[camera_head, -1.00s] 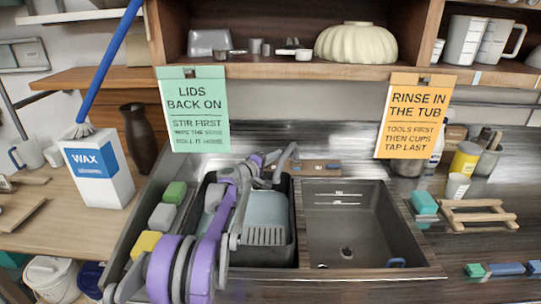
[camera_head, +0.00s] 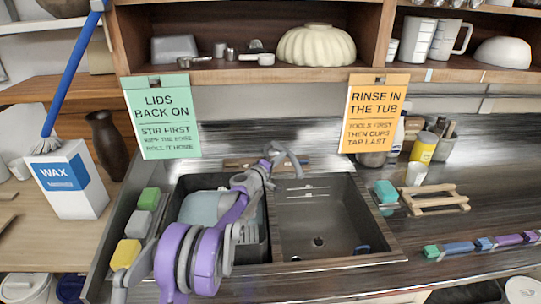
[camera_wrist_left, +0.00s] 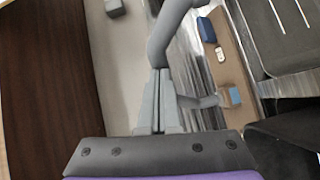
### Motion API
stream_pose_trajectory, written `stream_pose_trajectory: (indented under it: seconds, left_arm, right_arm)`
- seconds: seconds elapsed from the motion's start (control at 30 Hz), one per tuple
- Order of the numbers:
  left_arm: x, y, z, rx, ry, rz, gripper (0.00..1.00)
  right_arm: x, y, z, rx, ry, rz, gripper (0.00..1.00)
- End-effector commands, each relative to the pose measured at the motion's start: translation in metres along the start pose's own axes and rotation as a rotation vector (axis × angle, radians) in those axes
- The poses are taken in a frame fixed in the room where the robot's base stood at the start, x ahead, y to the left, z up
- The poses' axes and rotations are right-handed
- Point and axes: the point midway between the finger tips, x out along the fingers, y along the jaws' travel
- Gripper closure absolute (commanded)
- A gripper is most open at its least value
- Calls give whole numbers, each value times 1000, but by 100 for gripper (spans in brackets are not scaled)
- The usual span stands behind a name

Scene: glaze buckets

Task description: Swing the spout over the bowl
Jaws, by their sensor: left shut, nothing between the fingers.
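The grey curved spout (camera_head: 291,156) stands behind the sink, near the divider between its two halves. Its free end leans to the right, toward the back of the bare right basin (camera_head: 345,215). The left half holds a dark tub (camera_head: 258,252) with a pale blue-grey piece inside. My left gripper (camera_head: 269,161) is at the spout, with its fingers shut and nothing between them. In the left wrist view the shut fingers (camera_wrist_left: 157,100) are against or very near the spout (camera_wrist_left: 165,38); I cannot tell if they touch. My right gripper is not seen.
A tap lever with a blue end (camera_wrist_left: 231,97) sits beside the fingers. Coloured sponges (camera_head: 126,254) line the sink's left edge. A wooden rack (camera_head: 436,200) stands right of it. Two signs, one green (camera_head: 163,118) and one orange (camera_head: 373,113), hang above.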

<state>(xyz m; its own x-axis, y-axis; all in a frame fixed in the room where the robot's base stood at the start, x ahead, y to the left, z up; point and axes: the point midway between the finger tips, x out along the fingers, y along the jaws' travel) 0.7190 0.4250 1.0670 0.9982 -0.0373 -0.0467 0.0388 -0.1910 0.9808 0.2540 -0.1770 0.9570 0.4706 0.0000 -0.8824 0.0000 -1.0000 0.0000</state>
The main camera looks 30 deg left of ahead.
Motion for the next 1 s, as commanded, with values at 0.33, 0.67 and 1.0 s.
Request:
stream_pose_trajectory:
  seconds: [0.33,0.67,1.0]
  left_arm:
    - [19,4,12,0,-1,1,100]
    - [21,3,13,0,-1,-1,100]
    - [21,3,14,0,-1,0,100]
  right_arm:
    - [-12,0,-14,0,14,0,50]
    - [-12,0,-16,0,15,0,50]
    - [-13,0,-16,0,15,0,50]
